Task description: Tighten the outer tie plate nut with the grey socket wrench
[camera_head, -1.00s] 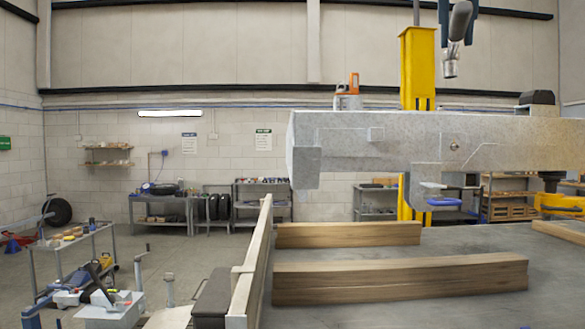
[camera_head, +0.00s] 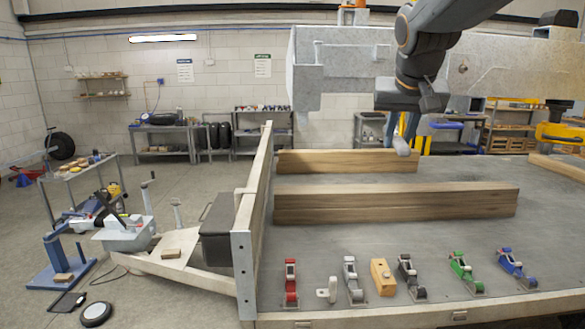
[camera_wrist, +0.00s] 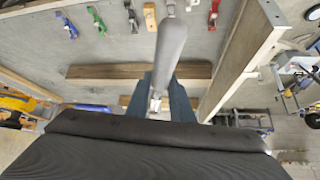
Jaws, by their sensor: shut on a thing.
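My gripper (camera_head: 408,126) hangs over the trailer bed, in front of the big grey beam. Its blue fingers are shut on a grey rounded tool (camera_head: 402,147), which looks like the grey socket wrench. The wrist view shows the tool's long grey body (camera_wrist: 170,50) between the blue fingers (camera_wrist: 160,102). The tool is in the air above the timbers, apart from the bed. Its working end is not clear. A small round fitting (camera_head: 463,68) sits on the beam's face; I cannot tell whether it is the outer tie plate nut.
Two timbers (camera_head: 395,205) lie across the grey bed (camera_head: 330,260). Several coloured clamp-like tools, including a red one (camera_head: 290,282) and a blue one (camera_head: 517,268), stand along the front edge. An upright side board (camera_head: 255,205) borders the left. The grey beam (camera_head: 340,70) stands behind.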

